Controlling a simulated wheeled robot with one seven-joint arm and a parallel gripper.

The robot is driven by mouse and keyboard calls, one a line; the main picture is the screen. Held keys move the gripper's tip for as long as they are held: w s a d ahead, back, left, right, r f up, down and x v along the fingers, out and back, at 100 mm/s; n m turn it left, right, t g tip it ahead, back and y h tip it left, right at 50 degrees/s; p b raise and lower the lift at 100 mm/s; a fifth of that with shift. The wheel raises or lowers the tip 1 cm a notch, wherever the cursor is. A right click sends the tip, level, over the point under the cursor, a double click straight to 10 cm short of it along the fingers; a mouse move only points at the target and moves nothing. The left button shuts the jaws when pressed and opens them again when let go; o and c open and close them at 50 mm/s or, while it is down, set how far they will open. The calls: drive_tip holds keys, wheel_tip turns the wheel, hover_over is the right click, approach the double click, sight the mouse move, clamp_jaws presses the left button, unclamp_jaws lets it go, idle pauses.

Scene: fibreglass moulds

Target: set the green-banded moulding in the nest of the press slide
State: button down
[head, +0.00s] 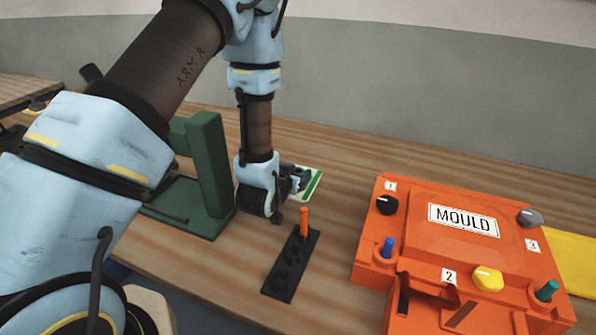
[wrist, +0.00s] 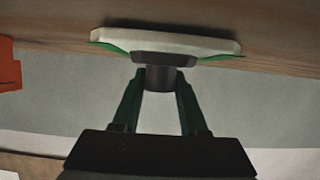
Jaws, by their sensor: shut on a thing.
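The moulding is a pale, flat plate with a green band (head: 313,186), to the right of the wrist in the head view. In the wrist view the moulding (wrist: 165,40) is seen nearly edge-on, with green at its ends and a dark round knob (wrist: 160,78) on its near side. My gripper (head: 298,179) is shut on this knob; its green fingers (wrist: 158,82) stand on both sides of it. I cannot tell how far the moulding is from the table. A green upright frame on a base (head: 208,165), perhaps the press, stands left of the wrist. I cannot make out the slide's nest.
An orange box marked MOULD (head: 463,245) with several coloured knobs stands at the right. A black strip with an orange peg (head: 283,280) lies in front of my gripper. A yellow panel (head: 570,262) is at the far right. The wooden table (head: 365,165) is clear behind the box.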

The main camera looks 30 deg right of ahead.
drive_tip(key=shift+f, duration=0.15)
drive_tip(key=shift+f, duration=0.15)
drive_tip(key=shift+c, duration=2.2)
unclamp_jaws()
